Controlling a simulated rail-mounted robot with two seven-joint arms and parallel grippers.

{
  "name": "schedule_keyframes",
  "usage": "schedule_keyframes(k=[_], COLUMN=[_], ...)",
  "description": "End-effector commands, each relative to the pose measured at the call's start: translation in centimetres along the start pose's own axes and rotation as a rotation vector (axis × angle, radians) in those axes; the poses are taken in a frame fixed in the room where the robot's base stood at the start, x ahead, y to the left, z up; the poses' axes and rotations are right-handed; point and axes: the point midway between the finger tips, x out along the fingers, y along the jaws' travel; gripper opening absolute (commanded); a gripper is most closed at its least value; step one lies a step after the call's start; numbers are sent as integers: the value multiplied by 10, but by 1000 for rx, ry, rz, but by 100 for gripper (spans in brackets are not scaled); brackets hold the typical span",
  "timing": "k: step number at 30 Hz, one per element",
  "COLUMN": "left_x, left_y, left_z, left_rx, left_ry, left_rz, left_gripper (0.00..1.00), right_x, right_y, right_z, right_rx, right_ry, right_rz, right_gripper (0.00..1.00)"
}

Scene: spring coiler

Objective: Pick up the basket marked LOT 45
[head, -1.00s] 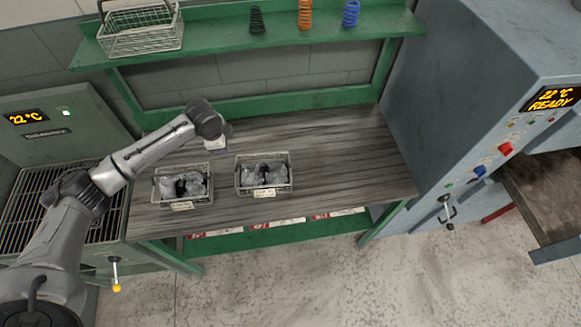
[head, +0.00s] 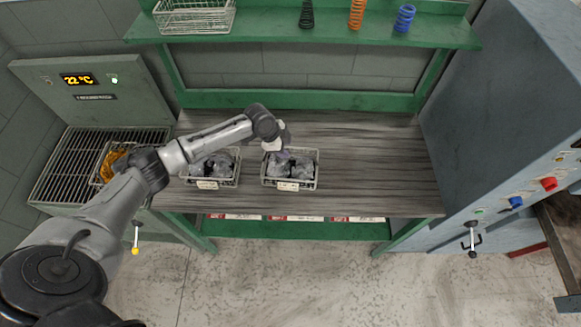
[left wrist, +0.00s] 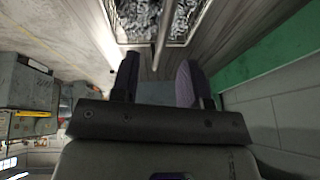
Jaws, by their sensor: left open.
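Two wire baskets with grey contents stand side by side on the bench in the head view: a left basket (head: 231,183) and a right basket (head: 311,186). Each has a pale front tag, the left tag (head: 207,184) and the right tag (head: 288,186), too small to read. My left gripper (head: 283,150) is over the back left part of the right basket. In the left wrist view my left gripper (left wrist: 158,78) is open, and a basket (left wrist: 187,42) lies beyond the fingertips. A grey bar (left wrist: 164,35), likely its handle, reaches toward the gap between the fingers. My right gripper is not in view.
A third basket (head: 98,181) with orange contents sits on the grate (head: 60,165) at left, partly behind my arm. A green shelf (head: 270,38) above the bench holds an empty wire basket (head: 195,20) and coloured springs. A blue-grey machine (head: 480,110) borders the right. The bench's right half is clear.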

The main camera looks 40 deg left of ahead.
Motion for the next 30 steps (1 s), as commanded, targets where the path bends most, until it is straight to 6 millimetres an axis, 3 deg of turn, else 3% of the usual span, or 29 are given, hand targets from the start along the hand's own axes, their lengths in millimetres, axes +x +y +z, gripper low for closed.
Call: schedule_keyframes(k=[5, 16, 30], left_x=[8, 50, 55], left_y=[0, -1, -1], left_z=[-1, 0, 0], left_rx=[-1, 0, 0], left_ry=[1, 1, 0], left_rz=[0, 0, -1], left_gripper=[42, 42, 42], right_x=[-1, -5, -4], right_y=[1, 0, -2], right_z=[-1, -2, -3], right_rx=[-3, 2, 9], right_ry=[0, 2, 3], right_rz=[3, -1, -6], right_gripper=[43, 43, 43])
